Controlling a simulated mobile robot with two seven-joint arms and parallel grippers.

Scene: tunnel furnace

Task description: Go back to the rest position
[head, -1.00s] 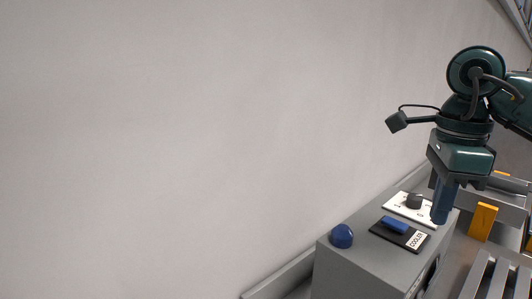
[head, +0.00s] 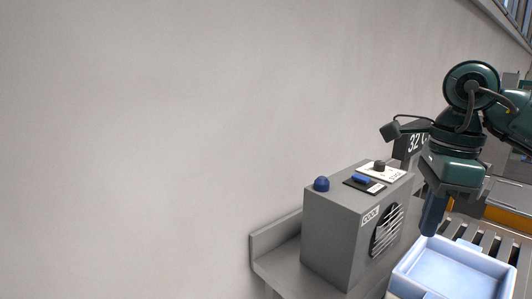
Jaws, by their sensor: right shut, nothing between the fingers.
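My right gripper (head: 431,226) is at the right of the head view, pointing down, with its blue fingers shut and empty. In the picture it is right of the grey cooler box (head: 336,231) and just above the far left edge of a pale blue tray (head: 408,278). I see no contact with either. The box top carries a blue dome (head: 321,184), a blue switch (head: 361,179) on a black plate, and a dark knob (head: 379,166) on a white plate. My left gripper is not in view.
The box stands on a grey ledge (head: 280,262) along a plain wall (head: 180,140). A dark display (head: 412,143) showing "32" is partly hidden behind my right arm. Slatted rollers (head: 494,243) run behind the tray. The space left of the box is clear.

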